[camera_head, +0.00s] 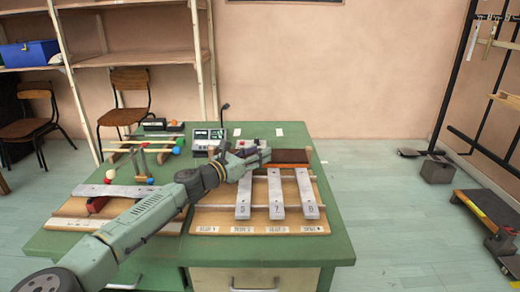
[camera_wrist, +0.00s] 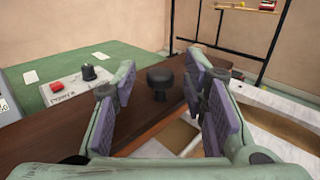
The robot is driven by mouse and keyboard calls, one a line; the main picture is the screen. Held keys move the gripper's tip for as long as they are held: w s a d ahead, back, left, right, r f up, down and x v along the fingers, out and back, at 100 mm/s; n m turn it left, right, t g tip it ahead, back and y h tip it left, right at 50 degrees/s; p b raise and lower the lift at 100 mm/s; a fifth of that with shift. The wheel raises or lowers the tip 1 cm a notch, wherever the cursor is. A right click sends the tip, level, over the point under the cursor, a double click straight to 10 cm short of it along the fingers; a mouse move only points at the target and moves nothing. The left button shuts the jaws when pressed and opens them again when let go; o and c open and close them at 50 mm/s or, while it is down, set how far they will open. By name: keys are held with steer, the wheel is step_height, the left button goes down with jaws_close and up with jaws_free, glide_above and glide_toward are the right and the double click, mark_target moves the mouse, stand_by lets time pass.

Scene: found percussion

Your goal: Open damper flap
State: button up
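The damper flap (camera_head: 291,156) is a dark reddish-brown board across the far end of the bar instrument. It lies flat, as far as I can see. In the wrist view the brown board (camera_wrist: 135,128) runs below my fingers, with a round black knob (camera_wrist: 159,77) on a short stem. My gripper (camera_head: 264,152) reaches over the flap's left end in the head view. In the wrist view my gripper (camera_wrist: 159,90) is open, its purple pads on either side of the knob's line. The knob appears between or just beyond the fingertips; contact is not visible.
Grey metal bars (camera_head: 276,196) lie on a wooden base in front of the flap. A pale control box (camera_wrist: 80,86) with a black dial and red button stands close left of my gripper. Mallets (camera_head: 152,144) lie farther left on the green table (camera_head: 337,226).

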steer(key=shift+w+d, duration=0.45)
steer(key=shift+d, duration=0.05)
steer(key=shift+c, duration=0.5)
jaws_close()
